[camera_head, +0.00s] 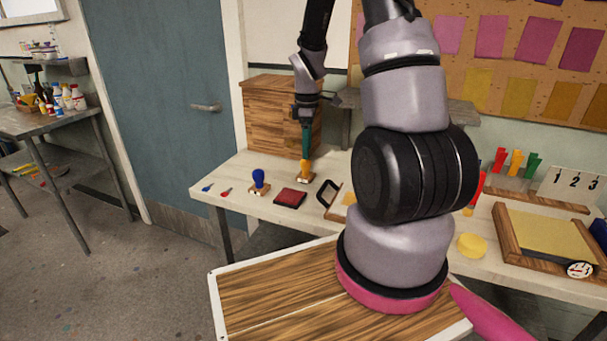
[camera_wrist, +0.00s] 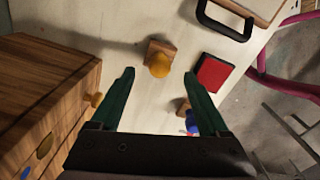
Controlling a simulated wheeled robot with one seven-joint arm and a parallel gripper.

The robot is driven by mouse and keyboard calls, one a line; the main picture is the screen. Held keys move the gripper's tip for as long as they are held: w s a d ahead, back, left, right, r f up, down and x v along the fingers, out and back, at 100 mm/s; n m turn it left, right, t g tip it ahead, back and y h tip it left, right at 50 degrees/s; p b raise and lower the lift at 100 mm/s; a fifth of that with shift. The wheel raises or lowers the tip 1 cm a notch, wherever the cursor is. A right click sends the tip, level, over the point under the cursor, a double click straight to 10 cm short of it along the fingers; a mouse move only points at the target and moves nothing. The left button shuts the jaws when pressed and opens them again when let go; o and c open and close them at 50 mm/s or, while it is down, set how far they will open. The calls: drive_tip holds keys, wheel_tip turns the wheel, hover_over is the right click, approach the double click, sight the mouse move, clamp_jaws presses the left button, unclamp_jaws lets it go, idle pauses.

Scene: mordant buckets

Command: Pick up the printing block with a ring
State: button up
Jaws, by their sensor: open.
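A small wooden printing block with an orange-yellow knob (camera_wrist: 160,60) stands on the pale table; it also shows in the head view (camera_head: 305,178). A second printing block with a blue knob (camera_head: 259,181) stands to its left in the head view; in the wrist view (camera_wrist: 190,118) it is partly hidden behind a finger. No ring mark is readable on either block. My gripper (camera_wrist: 159,74) is open, with teal fingers pointing down above the orange-knobbed block. The knob shows between and slightly beyond the fingertips. In the head view my gripper (camera_head: 305,148) is just above that block.
A red ink pad (camera_head: 290,197) and a black handle (camera_head: 327,192) lie close by. A wooden drawer cabinet (camera_head: 283,118) stands behind my gripper. A yellow round thing (camera_head: 472,245) and a wooden frame (camera_head: 548,262) are farther right.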

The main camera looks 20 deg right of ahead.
sight(306, 167)
wheel_tip(306, 167, down, 8)
drive_tip(key=shift+w+a+r, duration=0.1)
drive_tip(key=shift+a+r, duration=0.05)
idle(0.3)
drive_tip(key=shift+c, duration=0.2)
drive_tip(key=c, duration=1)
